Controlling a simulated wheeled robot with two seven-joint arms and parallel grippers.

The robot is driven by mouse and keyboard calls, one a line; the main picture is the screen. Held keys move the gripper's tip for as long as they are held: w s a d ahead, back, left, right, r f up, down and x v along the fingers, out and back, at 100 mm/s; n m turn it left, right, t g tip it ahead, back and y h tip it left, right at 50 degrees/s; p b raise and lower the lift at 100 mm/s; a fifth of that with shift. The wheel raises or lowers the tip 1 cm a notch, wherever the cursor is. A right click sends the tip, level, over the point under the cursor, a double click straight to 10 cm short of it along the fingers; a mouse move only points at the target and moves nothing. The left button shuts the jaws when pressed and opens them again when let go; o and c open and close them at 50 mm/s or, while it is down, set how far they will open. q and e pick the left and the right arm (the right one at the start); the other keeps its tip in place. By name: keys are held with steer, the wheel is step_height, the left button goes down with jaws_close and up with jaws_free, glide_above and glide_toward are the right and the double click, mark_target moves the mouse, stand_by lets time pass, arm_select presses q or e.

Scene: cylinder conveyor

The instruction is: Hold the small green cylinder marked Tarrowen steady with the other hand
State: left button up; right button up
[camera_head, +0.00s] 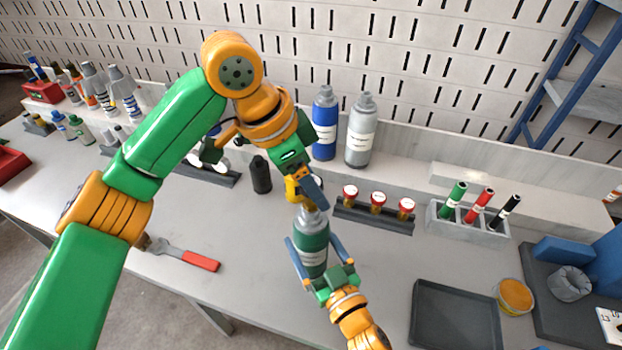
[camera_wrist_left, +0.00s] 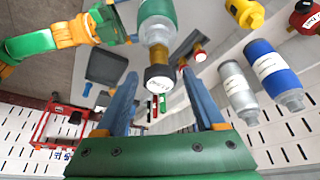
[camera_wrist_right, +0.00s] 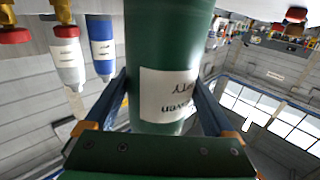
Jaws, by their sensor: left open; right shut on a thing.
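The green cylinder (camera_head: 312,252) has a white label and a pale shoulder, and it stands roughly upright at the middle of the bench. My right gripper (camera_head: 318,258) is shut around its body from the front. The right wrist view shows the green body (camera_wrist_right: 168,40) between the fingers, its upside-down label only partly legible. My left gripper (camera_head: 308,192) is open above the cylinder's top. In the left wrist view the dark cap (camera_wrist_left: 159,78) is between or just beyond the open fingertips. Contact there, and whether the base touches the bench, I cannot tell.
A blue bottle (camera_head: 325,128) and a grey bottle (camera_head: 360,134) stand behind. A rack of red-capped vials (camera_head: 374,218) is close to the right. A dark bottle (camera_head: 261,176) stands to the left. A dark tray (camera_head: 455,318) lies at front right. A red-handled tool (camera_head: 200,261) lies left.

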arm_select(q)
steer(key=m+g, duration=0.2)
steer(key=m, duration=0.3)
steer(key=shift+m, duration=0.4)
steer(key=m+g, duration=0.1)
steer(key=m, duration=0.2)
steer(key=m+g+y, duration=0.1)
steer(key=m, duration=0.2)
steer(key=shift+f, duration=1.25)
